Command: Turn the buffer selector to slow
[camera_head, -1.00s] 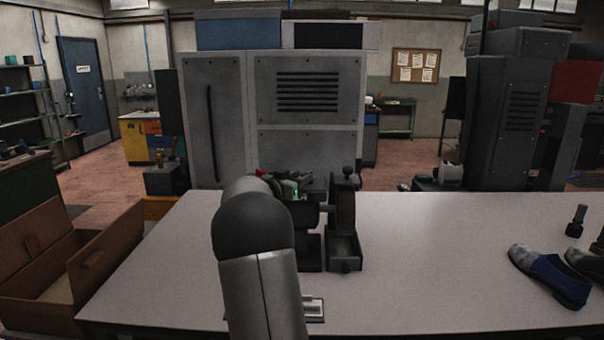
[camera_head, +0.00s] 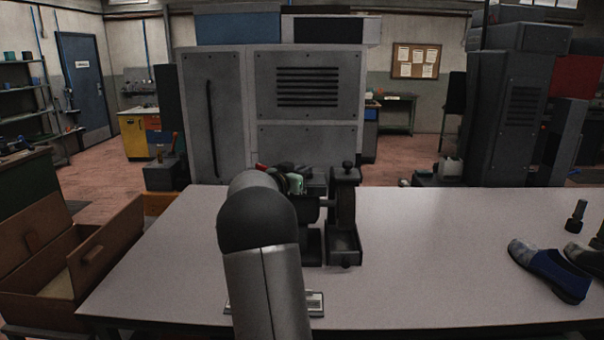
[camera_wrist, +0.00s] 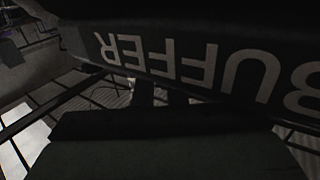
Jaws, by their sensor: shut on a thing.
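The buffer (camera_head: 343,242) is a dark bench machine with a wheel and a small tray, standing at the middle of the table. In the wrist view its dark housing (camera_wrist: 200,65) fills the upper part, with the word BUFFER upside down. My gripper (camera_wrist: 163,98) is at the lower edge of this housing, shut on a small part there that I take to be the buffer selector. The part between the fingers is too dark to make out, and its setting cannot be read. In the head view my arm hides the gripper and the left side of the buffer.
The pale table (camera_head: 440,250) is clear right of the buffer. Shoes (camera_head: 550,270) and a dark upright tool (camera_head: 577,217) are at its right end. An open brown box (camera_head: 50,260) is at the left. A small label plate (camera_head: 315,303) lies near the front edge.

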